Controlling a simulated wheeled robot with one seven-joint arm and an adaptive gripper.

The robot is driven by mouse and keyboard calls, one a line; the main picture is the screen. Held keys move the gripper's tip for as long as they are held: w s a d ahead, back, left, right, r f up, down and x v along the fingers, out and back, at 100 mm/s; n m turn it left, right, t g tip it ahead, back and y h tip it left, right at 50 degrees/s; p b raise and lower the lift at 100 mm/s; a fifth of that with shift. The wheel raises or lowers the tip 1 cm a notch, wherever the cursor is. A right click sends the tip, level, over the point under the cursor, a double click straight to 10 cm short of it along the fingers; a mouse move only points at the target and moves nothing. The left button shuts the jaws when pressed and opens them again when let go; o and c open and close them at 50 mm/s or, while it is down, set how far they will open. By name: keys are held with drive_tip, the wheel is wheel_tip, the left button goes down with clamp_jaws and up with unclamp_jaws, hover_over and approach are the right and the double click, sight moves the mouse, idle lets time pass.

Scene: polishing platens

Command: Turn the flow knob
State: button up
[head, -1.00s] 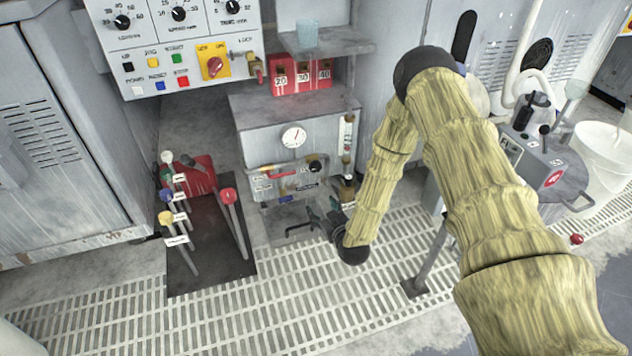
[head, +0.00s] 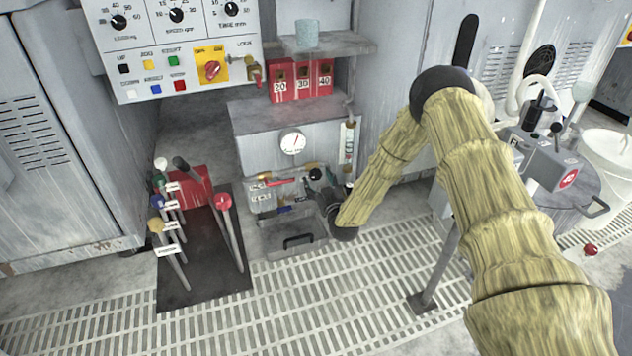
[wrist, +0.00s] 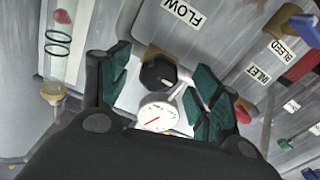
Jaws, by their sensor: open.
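The black flow knob (wrist: 157,73) is on the pale panel beside the FLOW label (wrist: 183,12) in the wrist view. In the head view the knob (head: 315,174) is on the front of the grey cabinet, below the round gauge (head: 293,142). My gripper (wrist: 162,75) is open, with green-padded fingers on either side of the knob as seen in the wrist view. Contact with the knob cannot be told. In the head view my gripper (head: 322,197) is just below the knob, and my wrist hides part of the panel.
A flow tube (head: 348,143) stands right of the gauge. A red-handled valve (head: 280,182) is left of the knob. Several coloured levers (head: 165,205) stand on a black plate at left. A small dial (wrist: 157,114) shows between the fingers. Open grating lies in front.

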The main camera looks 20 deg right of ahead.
drive_tip(key=shift+w+b, duration=0.45)
drive_tip(key=shift+w, duration=1)
drive_tip(key=shift+a, duration=0.1)
drive_tip(key=c, duration=1)
